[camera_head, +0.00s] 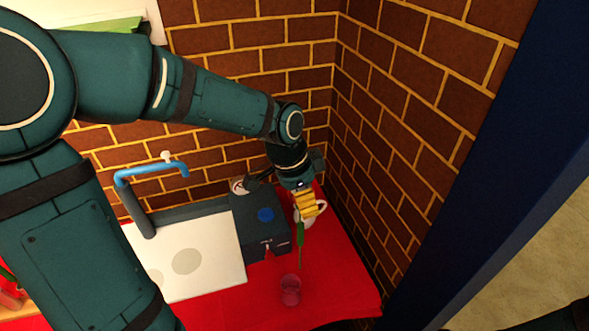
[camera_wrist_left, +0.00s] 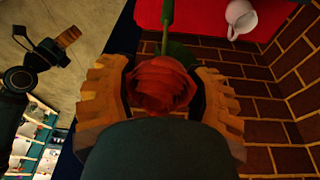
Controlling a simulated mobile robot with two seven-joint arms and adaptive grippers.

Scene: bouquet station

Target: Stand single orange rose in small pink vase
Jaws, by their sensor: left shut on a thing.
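My left gripper (camera_head: 308,204) is shut on the orange rose, just below its bloom (camera_wrist_left: 160,86). The bloom sits between the two fingers in the left wrist view, and the green stem (camera_head: 300,243) hangs down from the fingers in the head view. The small pink vase (camera_head: 291,290) stands on the red table below the stem. The stem's lower end appears a little above and right of the vase's mouth, apart from it. In the left wrist view my right gripper (camera_wrist_left: 68,38) shows at the left edge; its opening is unclear.
A white mug (camera_head: 322,208) stands behind the left gripper and shows in the wrist view (camera_wrist_left: 241,17). A dark box (camera_head: 250,228) with a blue disc and a white board (camera_head: 218,243) lie left. Brick walls close the corner. Red table (camera_head: 335,275) is clear right of the vase.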

